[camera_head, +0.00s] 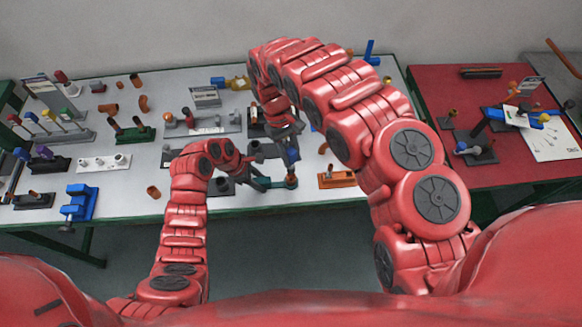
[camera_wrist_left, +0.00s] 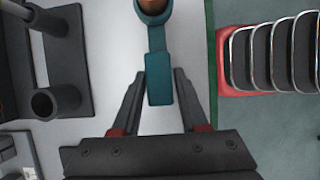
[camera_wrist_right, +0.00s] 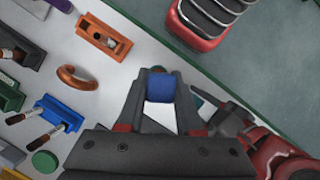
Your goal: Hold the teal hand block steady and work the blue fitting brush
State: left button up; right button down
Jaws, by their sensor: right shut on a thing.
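The teal hand block (camera_head: 290,182) lies near the table's front edge; in the left wrist view (camera_wrist_left: 158,82) its bar reaches between my left gripper's fingers. A copper-coloured fitting (camera_wrist_left: 154,5) shows in its round end, partly cut off. My left gripper (camera_head: 255,177) is open, with a finger on each side of the bar and gaps between. My right gripper (camera_head: 290,150) is shut on the blue fitting brush (camera_wrist_right: 160,88), above the table close to the teal block. Only the brush's blue handle shows clearly; its lower part is hidden.
An orange block (camera_head: 338,180) stands right of the grippers. A dark stand with upright cylinders (camera_wrist_left: 60,100) is left of the bar. A copper bend (camera_wrist_right: 78,78) lies near my right gripper. Many fixtures fill the table's left side; a red table (camera_head: 450,90) is at right.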

pick_arm(q)
jog(key=o, duration=0.3)
jog(key=v, duration=1.2)
